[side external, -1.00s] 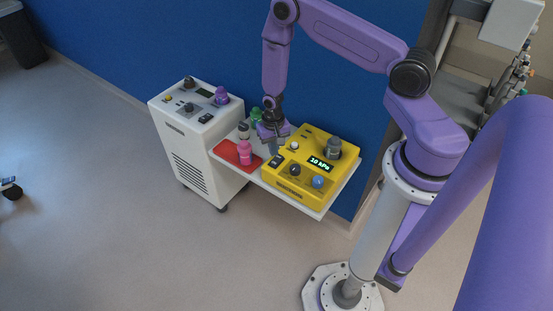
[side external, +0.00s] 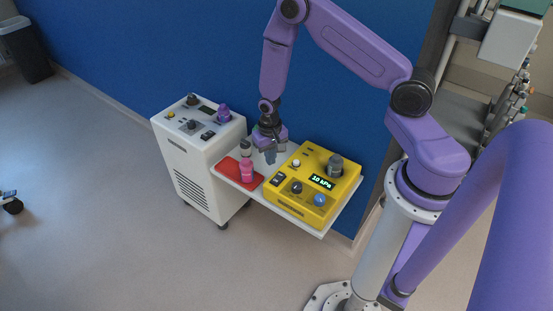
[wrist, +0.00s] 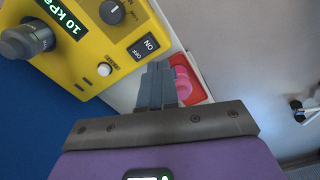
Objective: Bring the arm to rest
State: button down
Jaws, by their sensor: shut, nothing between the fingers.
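My arm is bent, reaching from the column on the right. The gripper appears apart from the things on the shelf.
The yellow device (side external: 298,207) shows "10 kPa". The white cabinet (side external: 196,160) is left of the shelf (side external: 322,231). The blue wall (side external: 170,50) is close behind.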

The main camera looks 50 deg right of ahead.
jog(key=s+a+r+n, duration=0.5)
jog(key=a+r, duration=0.1)
jog(key=r, duration=0.4)
jog(key=s+a+r+n, duration=0.4)
jog(key=s+a+r, duration=0.15)
jog(key=r, duration=0.35)
jog(key=s+d+r+n, duration=0.1)
jog(key=s+r+n, duration=0.3)
jog(key=s, duration=0.4)
jog(key=s+d+r+n, duration=0.1)
jog(key=s+r+n, duration=0.3)
jog(key=s, duration=0.3)
jog(key=shift+s+d+r, duration=0.3)
jog(key=shift+s+r, duration=0.1)
jog(key=shift+r, duration=0.4)
